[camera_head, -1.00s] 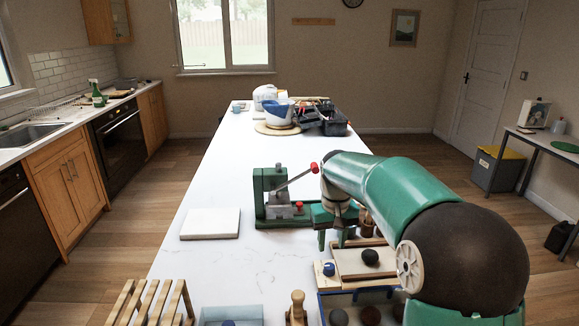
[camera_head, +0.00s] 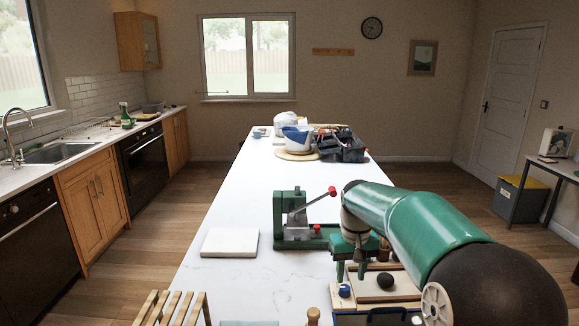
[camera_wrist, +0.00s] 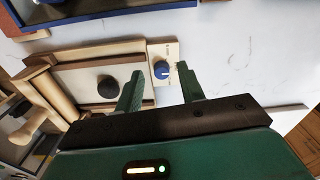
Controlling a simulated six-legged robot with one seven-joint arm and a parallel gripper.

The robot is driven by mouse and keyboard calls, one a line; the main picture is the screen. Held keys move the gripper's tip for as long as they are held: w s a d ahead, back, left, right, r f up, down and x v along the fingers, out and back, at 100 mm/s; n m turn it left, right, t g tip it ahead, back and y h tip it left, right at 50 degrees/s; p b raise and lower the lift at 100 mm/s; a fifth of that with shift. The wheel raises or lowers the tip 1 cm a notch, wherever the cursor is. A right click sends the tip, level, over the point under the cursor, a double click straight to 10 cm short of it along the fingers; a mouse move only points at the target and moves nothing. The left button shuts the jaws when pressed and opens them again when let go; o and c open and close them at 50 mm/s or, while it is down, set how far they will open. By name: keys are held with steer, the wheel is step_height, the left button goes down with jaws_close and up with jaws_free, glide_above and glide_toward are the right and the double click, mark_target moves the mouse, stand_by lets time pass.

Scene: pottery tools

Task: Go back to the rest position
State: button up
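My gripper (camera_head: 351,275) hangs from the green arm at the right of the head view, over the white worktop (camera_head: 255,180). In the wrist view, its two green fingers (camera_wrist: 158,85) stand apart with nothing held between them. Beyond them lies a small cream plate with a blue knob (camera_wrist: 161,69), which also shows in the head view (camera_head: 344,290). Left of it in the wrist view is a wooden tray (camera_wrist: 75,77) with a dark ball (camera_wrist: 108,87).
A green lever press (camera_head: 290,215) with a red-tipped handle stands just left of the arm. A white slab (camera_head: 230,242) lies left of it, and a slatted wooden rack (camera_head: 172,308) at the front left. A bowl (camera_head: 297,138) and dark crate (camera_head: 345,150) stand far back.

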steer(key=s+r+t, duration=0.1)
steer(key=s+r, duration=0.3)
steer(key=s, duration=0.3)
steer(key=s+r+t, duration=0.2)
steer(key=s+r, duration=0.2)
steer(key=s, duration=0.4)
steer(key=s+f+m+t, duration=0.1)
steer(key=s+f+t, duration=0.1)
steer(key=s, duration=1.2)
steer(key=shift+s+d+f, duration=0.3)
steer(key=shift+f, duration=0.15)
